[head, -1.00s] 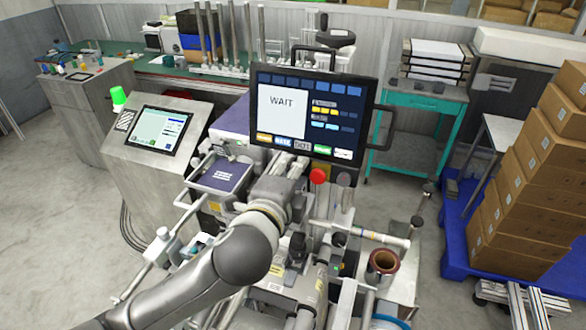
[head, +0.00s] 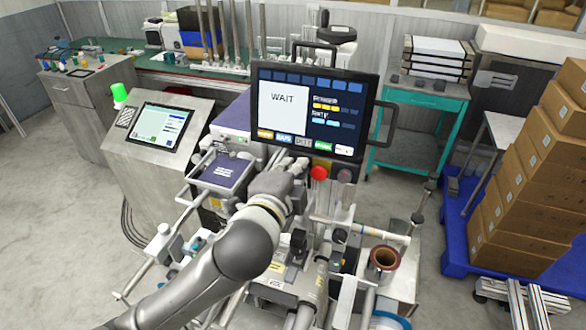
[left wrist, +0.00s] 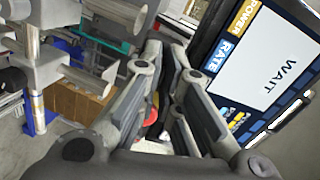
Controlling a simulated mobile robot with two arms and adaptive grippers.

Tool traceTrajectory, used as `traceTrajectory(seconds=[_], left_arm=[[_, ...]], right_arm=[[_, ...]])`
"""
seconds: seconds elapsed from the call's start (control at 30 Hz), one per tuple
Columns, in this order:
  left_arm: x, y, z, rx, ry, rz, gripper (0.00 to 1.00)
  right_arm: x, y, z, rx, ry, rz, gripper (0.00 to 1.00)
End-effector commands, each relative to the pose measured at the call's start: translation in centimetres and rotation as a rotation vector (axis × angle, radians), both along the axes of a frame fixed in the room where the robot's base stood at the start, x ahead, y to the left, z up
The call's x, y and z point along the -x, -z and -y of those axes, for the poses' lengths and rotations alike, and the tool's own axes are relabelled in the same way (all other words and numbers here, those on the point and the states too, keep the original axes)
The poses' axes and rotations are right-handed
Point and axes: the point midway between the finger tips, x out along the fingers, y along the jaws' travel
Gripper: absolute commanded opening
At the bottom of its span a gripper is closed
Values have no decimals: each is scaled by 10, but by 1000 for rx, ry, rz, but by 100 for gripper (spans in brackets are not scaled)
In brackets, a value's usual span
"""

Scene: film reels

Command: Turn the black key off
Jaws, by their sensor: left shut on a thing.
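My left gripper (head: 298,167) reaches the panel just under the screen, left of the red button (head: 319,173). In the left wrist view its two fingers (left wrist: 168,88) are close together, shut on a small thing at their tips. I take this to be the black key, but the fingers hide it, so its angle cannot be told. A dark round knob (head: 344,175) sits right of the red button, apart from the fingers. The red button also shows behind the fingers in the left wrist view (left wrist: 151,113). My right gripper is not in view.
The screen (head: 310,107) reads WAIT and stands just above my left gripper. A purple-topped unit (head: 222,171) is close on the left, beside a tilted console (head: 159,127). A brown roll (head: 384,260) stands at lower right. Stacked boxes (head: 530,190) are far right.

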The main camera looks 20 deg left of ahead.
Motion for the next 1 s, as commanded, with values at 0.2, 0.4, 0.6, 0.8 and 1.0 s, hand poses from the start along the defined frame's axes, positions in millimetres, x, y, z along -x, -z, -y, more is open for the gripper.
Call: traceTrajectory(seconds=[0.2, 0.4, 0.6, 0.8, 1.0], left_arm=[[0, 0, -1, 194, -44, -7, 0], [0, 0, -1, 381, -83, -13, 0], [0, 0, -1, 567, -124, -20, 0], [0, 0, -1, 754, -164, -25, 0], [0, 0, -1, 938, -202, -32, 0]], right_arm=[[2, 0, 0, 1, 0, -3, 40], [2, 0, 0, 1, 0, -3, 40], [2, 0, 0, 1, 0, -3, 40], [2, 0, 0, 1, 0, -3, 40], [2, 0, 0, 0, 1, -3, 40]])
